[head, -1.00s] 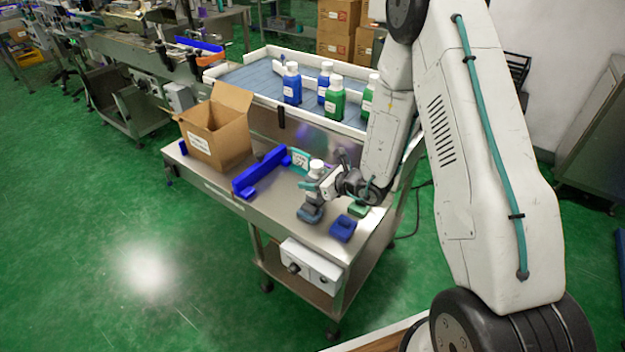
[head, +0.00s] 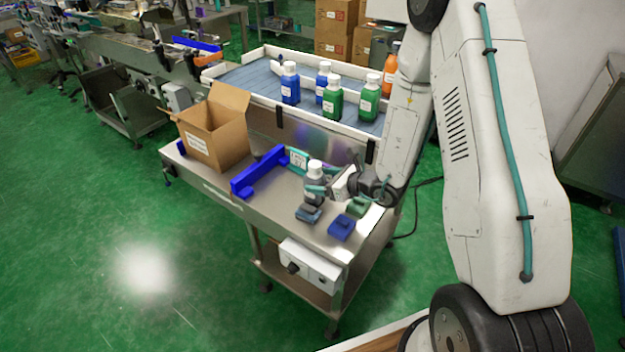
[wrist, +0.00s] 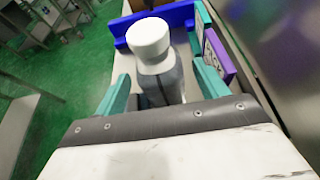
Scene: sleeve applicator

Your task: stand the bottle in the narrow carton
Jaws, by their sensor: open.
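A grey bottle with a white cap (head: 315,182) stands upright on the steel bench, just behind a grey-blue block; I cannot tell whether its base touches that block. In the wrist view the bottle (wrist: 160,72) shows cap uppermost between my teal fingers. My gripper (head: 325,188) is open around the bottle, and a gap shows beside the left finger in the wrist view (wrist: 160,88). An open cardboard carton (head: 201,146) with raised flaps and a white label stands at the bench's left end. Its inside is mostly hidden.
A blue bracket (head: 257,174) lies between carton and bottle. Blue (head: 342,228), grey-blue (head: 308,214) and green (head: 358,207) blocks sit near the bench's front right. Behind is a raised, white-rimmed tray (head: 238,76) with blue, green and orange bottles.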

